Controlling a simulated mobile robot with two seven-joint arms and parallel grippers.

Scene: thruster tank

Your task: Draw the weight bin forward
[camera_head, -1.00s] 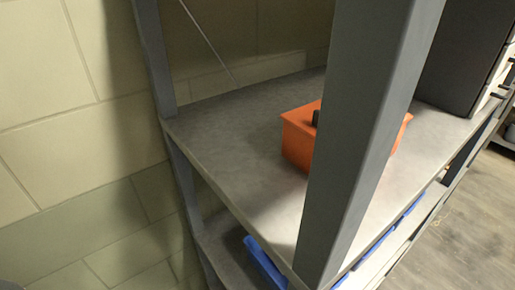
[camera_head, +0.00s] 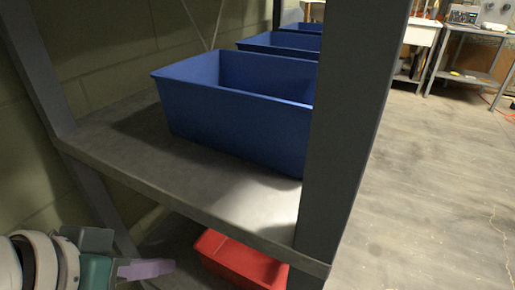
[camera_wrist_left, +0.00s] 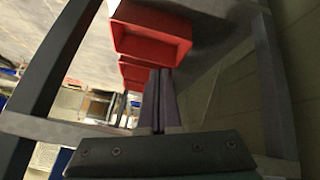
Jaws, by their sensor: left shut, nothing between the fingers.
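My left gripper (camera_head: 160,268) is at the lower left of the head view, beside the shelf unit. Its fingers are shut and empty; they also show in the left wrist view (camera_wrist_left: 158,100). A red bin (camera_head: 238,258) sits on the lower shelf, right of the gripper and apart from it, partly hidden by the upper shelf. The left wrist view shows a red bin (camera_wrist_left: 150,38) beyond the fingertips and another red bin (camera_wrist_left: 134,76) past it. A large blue bin (camera_head: 225,115) stands on the upper shelf. I cannot tell which is the weight bin. My right gripper is not in view.
A grey post (camera_head: 345,130) stands at the shelf corner and covers part of the blue bin. More blue bins (camera_head: 280,43) stand behind it. The upper shelf edge (camera_head: 180,190) overhangs the red bin. Open floor (camera_head: 440,190) lies to the right.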

